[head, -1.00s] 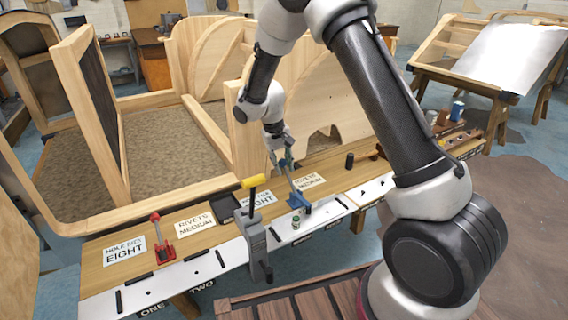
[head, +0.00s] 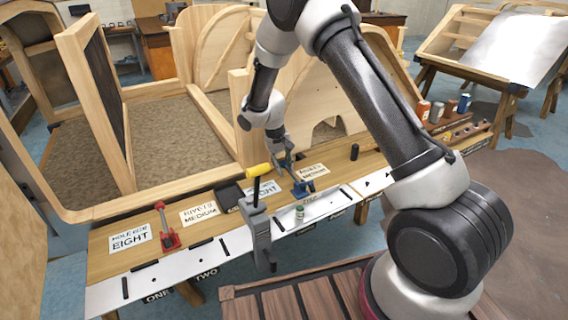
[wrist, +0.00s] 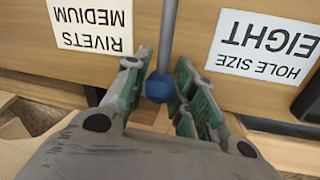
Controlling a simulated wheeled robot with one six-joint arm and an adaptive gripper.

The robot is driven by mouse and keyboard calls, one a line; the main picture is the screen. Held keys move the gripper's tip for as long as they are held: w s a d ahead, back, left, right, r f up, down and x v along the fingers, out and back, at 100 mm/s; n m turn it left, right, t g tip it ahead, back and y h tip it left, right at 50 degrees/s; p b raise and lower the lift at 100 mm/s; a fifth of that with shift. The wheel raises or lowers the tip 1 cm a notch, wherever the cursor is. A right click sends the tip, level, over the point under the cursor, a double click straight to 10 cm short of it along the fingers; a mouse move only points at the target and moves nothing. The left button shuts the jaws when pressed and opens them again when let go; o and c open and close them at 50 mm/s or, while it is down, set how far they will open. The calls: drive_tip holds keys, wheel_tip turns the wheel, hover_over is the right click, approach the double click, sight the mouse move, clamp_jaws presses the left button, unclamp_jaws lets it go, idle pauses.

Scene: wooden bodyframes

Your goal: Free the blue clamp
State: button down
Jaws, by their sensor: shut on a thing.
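The blue clamp (head: 303,188) stands at the front of the wooden bench, right of the grey clamp with the yellow grip. Its grey lever rises up and back to my gripper (head: 283,162). In the wrist view, the lever's grey rod ends in a blue ball (wrist: 158,88) between the green-padded fingers of my gripper (wrist: 160,76). My gripper is shut on this lever end. The head view is too small to show the clamp's pad or what lies under it.
A grey clamp with a yellow grip (head: 259,220) stands close on the left. A red clamp (head: 167,228) is farther left. A small bottle (head: 299,214) stands in front of the blue clamp. A black cylinder (head: 354,152) is to its right. Wooden frames rise behind.

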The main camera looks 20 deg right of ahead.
drive_tip(key=shift+a+f, duration=0.1)
drive_tip(key=shift+f, duration=0.05)
idle(0.3)
drive_tip(key=c, duration=1.1)
unclamp_jaws()
drive_tip(key=shift+c, duration=0.2)
wheel_tip(320, 180, up, 12)
drive_tip(key=a, duration=0.2)
drive_tip(key=shift+a, duration=0.15)
drive_tip(key=shift+f, duration=0.1)
